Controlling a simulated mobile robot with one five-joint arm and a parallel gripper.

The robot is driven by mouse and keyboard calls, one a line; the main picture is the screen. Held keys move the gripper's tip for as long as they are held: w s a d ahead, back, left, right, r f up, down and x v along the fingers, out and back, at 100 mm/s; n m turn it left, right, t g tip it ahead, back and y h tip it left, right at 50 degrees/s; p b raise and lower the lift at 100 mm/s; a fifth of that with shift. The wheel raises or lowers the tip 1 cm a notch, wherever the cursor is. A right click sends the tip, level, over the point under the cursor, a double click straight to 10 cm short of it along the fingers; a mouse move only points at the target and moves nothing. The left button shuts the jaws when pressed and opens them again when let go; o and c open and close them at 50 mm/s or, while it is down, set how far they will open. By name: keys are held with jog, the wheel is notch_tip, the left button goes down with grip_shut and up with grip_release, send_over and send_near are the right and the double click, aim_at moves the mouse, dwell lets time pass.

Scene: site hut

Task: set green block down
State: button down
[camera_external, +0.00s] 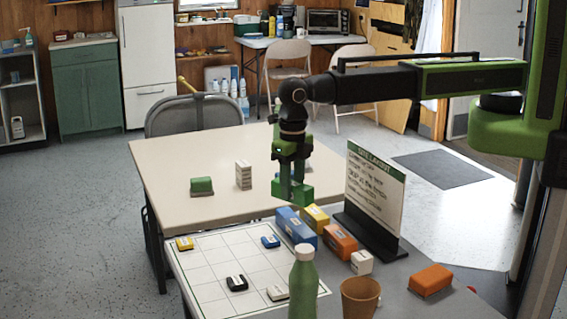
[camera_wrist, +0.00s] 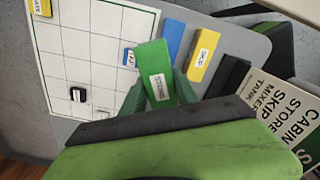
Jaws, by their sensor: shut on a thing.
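My gripper (camera_external: 293,180) is shut on a green block (camera_external: 297,192), which hangs below it near the blue block. In the wrist view the green block (camera_wrist: 155,68) has a white label that seems to read "STORE", and my gripper's fingers (camera_wrist: 160,95) are on both its sides. A white gridded board (camera_external: 207,258) lies on the grey table below and left of my gripper; it also shows in the wrist view (camera_wrist: 96,51). The gap between block and table is hard to tell.
Blue (camera_external: 296,227), yellow (camera_external: 315,218) and orange (camera_external: 340,241) blocks stand beside the board. A lettered sign (camera_external: 372,200) stands close right of my gripper. A green bottle (camera_external: 302,287) and brown cup (camera_external: 360,298) are at the front. Several small markers sit on the board.

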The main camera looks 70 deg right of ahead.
jog(key=w+d+m, duration=0.1)
jog(key=w+d, duration=1.9)
jog(key=w, duration=0.1)
jog(key=w+d+m, duration=0.2)
jog(key=w+d, duration=0.2)
jog(key=d, duration=1.1)
jog(key=w+d+m, duration=0.2)
jog(key=w+d, duration=0.2)
jog(key=d, duration=1)
jog(key=w+a+f+b, duration=0.1)
jog(key=a+f+b, duration=0.1)
jog(key=a, duration=0.1)
jog(key=w+a+f+b, duration=0.2)
jog(key=a, duration=0.1)
jog(key=w+a+f+b, duration=0.1)
jog(key=a+f+b, duration=0.1)
jog(key=a, duration=0.2)
jog(key=shift+w+a+f+b, duration=0.1)
jog(key=shift+w+f+b, duration=0.2)
jog(key=shift+f+b, duration=0.1)
jog(key=shift+a, duration=0.4)
notch_tip(320, 180, down, 4)
jog(key=b, duration=0.4)
jog(key=shift+f, duration=0.2)
jog(key=shift+r, duration=0.25)
jog(key=shift+f, duration=0.15)
jog(key=c, duration=0.9)
grip_release()
